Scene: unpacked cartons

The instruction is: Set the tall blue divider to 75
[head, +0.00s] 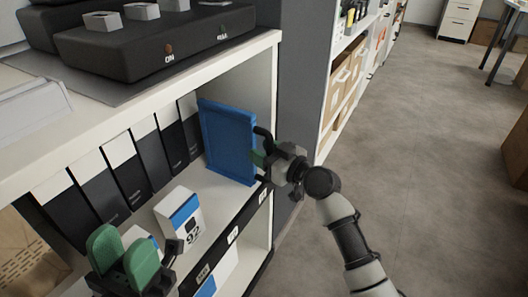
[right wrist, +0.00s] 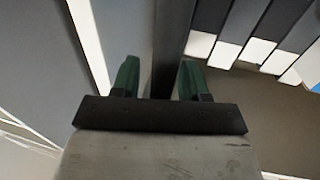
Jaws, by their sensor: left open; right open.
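The tall blue divider (head: 228,140) stands upright on the shelf at the right end of a row of dark binders (head: 118,175). My right gripper (head: 262,150) is at its right edge, with the fingers open. In the right wrist view the two green fingertips (right wrist: 158,80) stand apart, with a dark upright edge (right wrist: 172,45) between them; I cannot tell from its colour whether this is the divider. My left gripper (head: 125,258) is open and empty at the lower left. Small labels (head: 232,235) sit on the dark shelf edge; their numbers are too small to read.
A white and blue box marked 92 (head: 181,216) stands on the shelf left of the divider. A grey side panel (head: 305,90) closes the shelf on the right. Dark devices (head: 150,45) sit on the top board. Open floor (head: 420,150) lies to the right.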

